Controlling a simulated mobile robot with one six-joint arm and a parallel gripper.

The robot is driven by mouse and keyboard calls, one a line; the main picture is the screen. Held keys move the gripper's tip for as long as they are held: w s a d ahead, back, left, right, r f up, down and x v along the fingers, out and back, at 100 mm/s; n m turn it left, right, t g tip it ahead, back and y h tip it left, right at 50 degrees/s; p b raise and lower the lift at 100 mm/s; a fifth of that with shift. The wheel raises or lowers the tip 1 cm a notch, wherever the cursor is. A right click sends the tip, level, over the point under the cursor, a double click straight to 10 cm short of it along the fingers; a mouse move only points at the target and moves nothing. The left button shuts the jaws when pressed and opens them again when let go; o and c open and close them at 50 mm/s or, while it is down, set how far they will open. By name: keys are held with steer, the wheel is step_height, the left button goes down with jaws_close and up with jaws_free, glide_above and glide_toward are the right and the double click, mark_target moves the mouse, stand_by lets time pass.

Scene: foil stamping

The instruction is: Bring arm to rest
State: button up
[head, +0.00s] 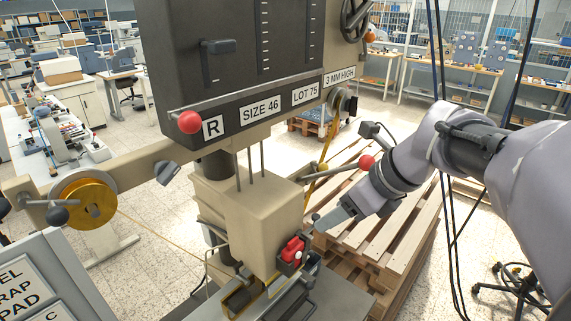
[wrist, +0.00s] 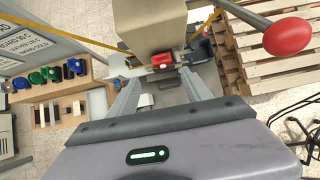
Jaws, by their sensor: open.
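My gripper (head: 322,222) hangs at the end of my arm, which reaches in from the right in the head view. It is beside the beige press head of the foil stamping machine (head: 265,205). In the wrist view my gripper (wrist: 160,78) has its two fingers spread, with nothing held between them. A red block-like part (head: 292,250) sits low on the front of the press, left of and below my fingertips. It also shows in the wrist view (wrist: 162,62), beyond the gap between the fingers. Whether the fingers touch the machine is hard to tell.
A lever with a red ball knob (wrist: 287,37) sticks out near my gripper. Stacked wooden pallets (head: 385,225) stand behind my arm. A gold foil roll (head: 88,200) is at the left. A shelf with colored items (wrist: 50,90) is at left.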

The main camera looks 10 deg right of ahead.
steer(key=shift+s+r, duration=0.1)
steer(key=shift+r, duration=0.05)
steer(key=s+a+f+n+h+b, duration=0.1)
steer(key=s+a+f+n+b, duration=0.4)
steer(key=s+f+n+b, duration=0.3)
steer(key=s+a+f+n+h+b, duration=0.1)
steer(key=s+a+f+n+b, duration=0.4)
steer(key=f+n, duration=1)
steer(key=s+n+b, duration=0.1)
steer(key=s+b, duration=0.2)
steer(key=b, duration=0.1)
steer(key=shift+n, duration=0.3)
steer(key=shift+s, duration=0.1)
